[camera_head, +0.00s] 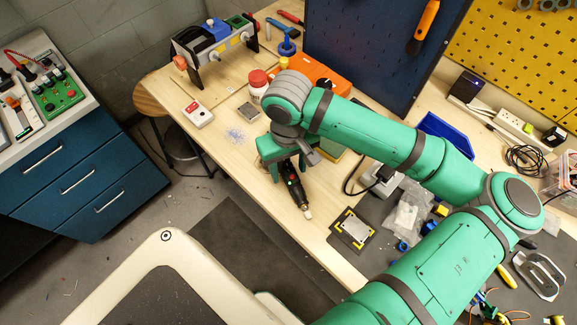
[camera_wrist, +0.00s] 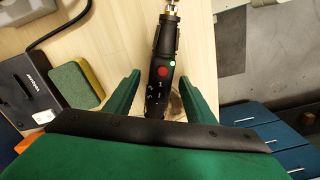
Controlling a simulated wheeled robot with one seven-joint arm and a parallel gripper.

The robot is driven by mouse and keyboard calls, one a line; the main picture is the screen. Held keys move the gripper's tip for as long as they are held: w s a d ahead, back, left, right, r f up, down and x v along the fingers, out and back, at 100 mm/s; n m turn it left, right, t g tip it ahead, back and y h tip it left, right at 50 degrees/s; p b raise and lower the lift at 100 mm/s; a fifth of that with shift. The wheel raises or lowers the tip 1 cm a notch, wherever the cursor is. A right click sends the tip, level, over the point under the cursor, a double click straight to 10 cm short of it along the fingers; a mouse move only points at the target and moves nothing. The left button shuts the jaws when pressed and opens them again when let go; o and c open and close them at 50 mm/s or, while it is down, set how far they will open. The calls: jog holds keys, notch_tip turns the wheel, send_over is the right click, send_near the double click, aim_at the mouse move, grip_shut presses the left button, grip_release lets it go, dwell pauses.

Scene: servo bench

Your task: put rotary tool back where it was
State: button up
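The rotary tool (camera_head: 294,188) is black with a red button and a silver tip. It is on or just above the wooden bench (camera_head: 213,155), near its front edge, with the tip toward the front. In the wrist view the rotary tool (camera_wrist: 164,62) lies between the two green fingers of my gripper (camera_wrist: 160,78), with a gap on each side. My gripper (camera_head: 288,172) is open around it. The tool's rear end is hidden by the gripper body.
A black pad with yellow corners (camera_head: 345,241) lies right of the tool. A white box with a red mark (camera_head: 198,114), a red-lidded jar (camera_head: 258,83) and a green-yellow sponge (camera_wrist: 76,83) are nearby. Bare wood lies left of the gripper.

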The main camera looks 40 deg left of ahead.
aim_at(288, 169)
jog(key=shift+w+r, duration=0.15)
jog(key=shift+r, duration=0.3)
notch_tip(288, 169, up, 11)
jog(key=shift+a, duration=0.1)
dwell(0.5)
